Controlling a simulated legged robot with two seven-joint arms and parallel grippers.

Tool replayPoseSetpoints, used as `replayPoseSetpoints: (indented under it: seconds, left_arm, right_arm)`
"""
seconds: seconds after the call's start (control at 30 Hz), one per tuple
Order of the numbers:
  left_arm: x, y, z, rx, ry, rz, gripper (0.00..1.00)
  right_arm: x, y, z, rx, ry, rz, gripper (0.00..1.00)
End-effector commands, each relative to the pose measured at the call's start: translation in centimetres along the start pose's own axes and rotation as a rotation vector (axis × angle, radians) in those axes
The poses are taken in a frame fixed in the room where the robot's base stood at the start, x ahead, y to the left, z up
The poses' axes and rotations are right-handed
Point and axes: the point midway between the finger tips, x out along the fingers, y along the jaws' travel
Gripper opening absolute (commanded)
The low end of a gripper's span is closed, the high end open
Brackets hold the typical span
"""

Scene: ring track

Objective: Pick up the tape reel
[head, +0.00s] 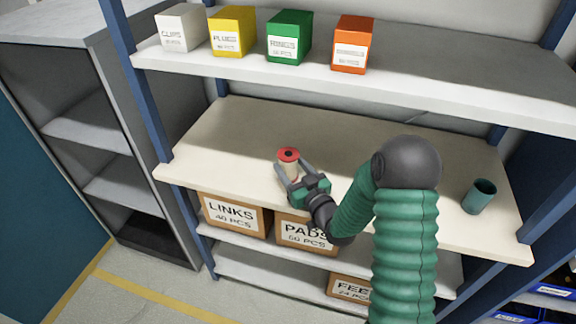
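My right gripper (292,172) reaches in from the right, with one finger on each side of the reel's tan body. Whether the fingers press on the reel or stand just clear of it cannot be told. The reel's lower part is hidden by the gripper. My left gripper is not in view.
A teal cup (480,196) stands at the shelf's right end. Small white, yellow, green and orange boxes (351,45) line the upper shelf (430,88). Labelled cardboard boxes (236,214) sit below. Blue posts (141,90) flank the shelves. The middle shelf behind the reel is clear.

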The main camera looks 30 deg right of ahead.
Motion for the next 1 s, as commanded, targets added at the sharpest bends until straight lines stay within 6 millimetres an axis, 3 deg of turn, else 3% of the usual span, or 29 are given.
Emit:
replayPoseSetpoints:
  seconds: [0.03,0.33,0.67,0.93,1.0]
  left_arm:
    - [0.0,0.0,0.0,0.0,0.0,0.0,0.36]
    - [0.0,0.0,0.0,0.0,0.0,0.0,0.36]
    - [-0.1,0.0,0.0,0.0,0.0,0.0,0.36]
    - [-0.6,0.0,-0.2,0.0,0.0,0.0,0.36]
    - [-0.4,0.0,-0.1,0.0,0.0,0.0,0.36]
  right_arm:
    - [0.0,0.0,0.0,0.0,-0.001,0.0,0.48]
    - [0.0,0.0,0.1,0.0,-0.002,0.0,0.08]
    - [0.0,0.0,-0.5,-0.001,0.0,0.0,0.07]
    - [-0.1,-0.1,-4.1,-0.003,0.004,-0.001,0.07]
    - [-1.7,0.0,-3.7,-0.001,-0.001,0.002,0.07]
